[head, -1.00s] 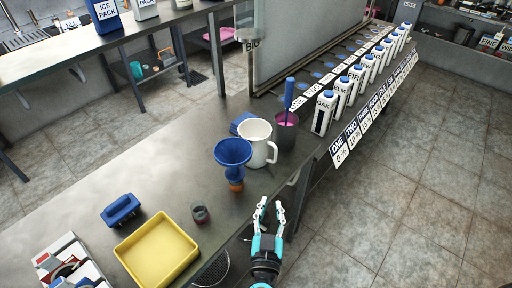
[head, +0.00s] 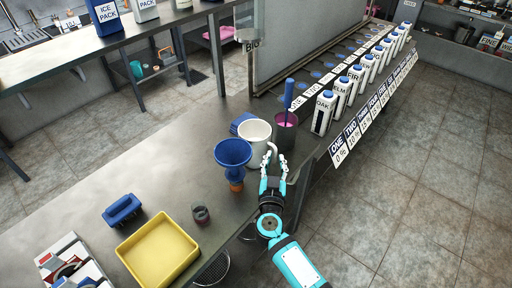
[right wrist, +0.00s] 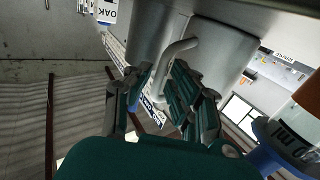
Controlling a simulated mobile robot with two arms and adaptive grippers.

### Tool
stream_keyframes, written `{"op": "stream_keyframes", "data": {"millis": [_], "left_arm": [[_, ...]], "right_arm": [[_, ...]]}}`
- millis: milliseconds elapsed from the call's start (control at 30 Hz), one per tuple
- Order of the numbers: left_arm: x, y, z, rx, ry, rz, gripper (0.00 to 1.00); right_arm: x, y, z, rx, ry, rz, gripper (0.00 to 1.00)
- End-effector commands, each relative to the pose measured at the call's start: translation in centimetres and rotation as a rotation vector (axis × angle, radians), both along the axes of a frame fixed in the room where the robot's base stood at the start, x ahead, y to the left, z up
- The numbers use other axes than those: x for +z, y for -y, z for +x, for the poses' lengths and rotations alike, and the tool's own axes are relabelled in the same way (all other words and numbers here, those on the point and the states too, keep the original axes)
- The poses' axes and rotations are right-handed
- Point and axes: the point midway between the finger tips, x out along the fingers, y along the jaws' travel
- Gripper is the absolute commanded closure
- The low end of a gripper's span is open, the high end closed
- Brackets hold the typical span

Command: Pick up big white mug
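The big white mug (head: 254,133) stands upright on the metal counter, its handle facing my right gripper. It also shows in the right wrist view (right wrist: 226,52), with the curved handle (right wrist: 180,48) reaching toward my fingers. My right gripper (head: 274,170) is open at the counter's front edge, close to the handle. In the right wrist view, the fingers (right wrist: 160,85) are spread with the handle's end between them; whether they touch it I cannot tell. My left gripper is not in view.
A blue funnel (head: 233,153) stands close left of the mug. A blue item (head: 240,121) lies behind. A small dark jar (head: 201,215) and yellow tray (head: 158,254) are at the front left. White bottles (head: 324,113) line the right.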

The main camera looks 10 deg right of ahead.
Motion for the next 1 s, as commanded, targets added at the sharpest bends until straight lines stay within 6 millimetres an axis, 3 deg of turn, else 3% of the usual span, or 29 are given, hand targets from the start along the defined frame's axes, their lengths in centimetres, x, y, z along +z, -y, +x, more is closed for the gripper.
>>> {"op": "stream_keyframes", "data": {"millis": [100,333,533,1000], "left_arm": [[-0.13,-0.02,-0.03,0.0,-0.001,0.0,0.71],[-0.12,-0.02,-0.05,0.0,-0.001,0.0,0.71],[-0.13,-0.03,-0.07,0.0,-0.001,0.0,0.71],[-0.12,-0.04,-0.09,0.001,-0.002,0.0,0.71]], "right_arm": [[-0.12,0.36,1.02,0.0,-0.001,-0.001,0.8],[-0.14,0.4,1.15,0.0,-0.002,0.0,0.8],[-0.13,0.39,1.14,0.0,-0.001,-0.001,1.0],[0.03,0.35,1.16,0.0,0.002,0.002,1.0]]}}
